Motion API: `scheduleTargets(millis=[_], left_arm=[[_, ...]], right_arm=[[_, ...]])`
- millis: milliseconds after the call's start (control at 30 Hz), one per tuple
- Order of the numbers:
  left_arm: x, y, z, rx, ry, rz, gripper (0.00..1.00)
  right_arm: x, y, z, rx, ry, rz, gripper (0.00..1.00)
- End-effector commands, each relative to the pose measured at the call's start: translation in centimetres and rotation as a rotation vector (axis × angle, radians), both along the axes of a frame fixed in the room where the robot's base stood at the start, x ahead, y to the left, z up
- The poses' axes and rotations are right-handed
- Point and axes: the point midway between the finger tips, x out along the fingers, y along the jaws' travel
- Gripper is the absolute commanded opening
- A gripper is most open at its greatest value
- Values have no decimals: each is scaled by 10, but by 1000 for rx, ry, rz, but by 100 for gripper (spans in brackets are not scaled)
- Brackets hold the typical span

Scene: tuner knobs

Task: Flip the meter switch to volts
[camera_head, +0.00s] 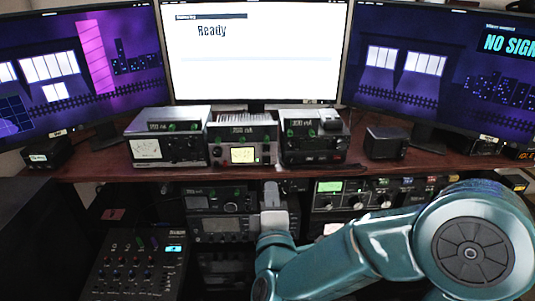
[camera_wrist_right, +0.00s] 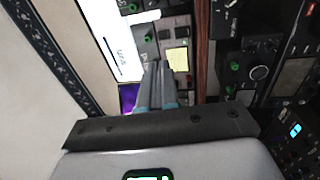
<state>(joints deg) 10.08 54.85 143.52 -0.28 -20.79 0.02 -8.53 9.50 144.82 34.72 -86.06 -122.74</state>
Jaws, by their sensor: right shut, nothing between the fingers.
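Three small instrument boxes stand in a row on the wooden shelf. The middle box has a lit yellow meter face (camera_head: 243,155), and the left box has a white meter face (camera_head: 146,148). I cannot tell which box carries the volts switch; the small controls are too fine to read. My right gripper (camera_head: 271,190) is shut and empty, pointing up in front of the shelf edge, below and right of the yellow meter. In the right wrist view the closed fingers (camera_wrist_right: 156,82) lie beside the yellow meter face (camera_wrist_right: 178,60) in the picture. My left gripper is out of view.
The shelf edge (camera_head: 90,172) runs above a lower rack with a radio (camera_head: 222,228) and a tuner with a green display (camera_head: 330,186). A mixer (camera_head: 135,270) sits lower left. A bright "Ready" monitor (camera_head: 255,60) stands behind the boxes.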

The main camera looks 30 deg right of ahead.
Motion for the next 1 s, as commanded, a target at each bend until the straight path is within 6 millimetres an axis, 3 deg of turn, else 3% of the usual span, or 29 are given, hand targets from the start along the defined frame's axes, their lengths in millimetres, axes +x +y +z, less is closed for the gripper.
scheduleTargets(millis=[500,700,1000], left_arm=[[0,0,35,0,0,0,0],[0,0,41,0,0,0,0],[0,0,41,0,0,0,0]], right_arm=[[91,-56,16,0,1,1,0],[107,-65,16,1,0,2,0],[110,-67,15,0,0,4,0]])
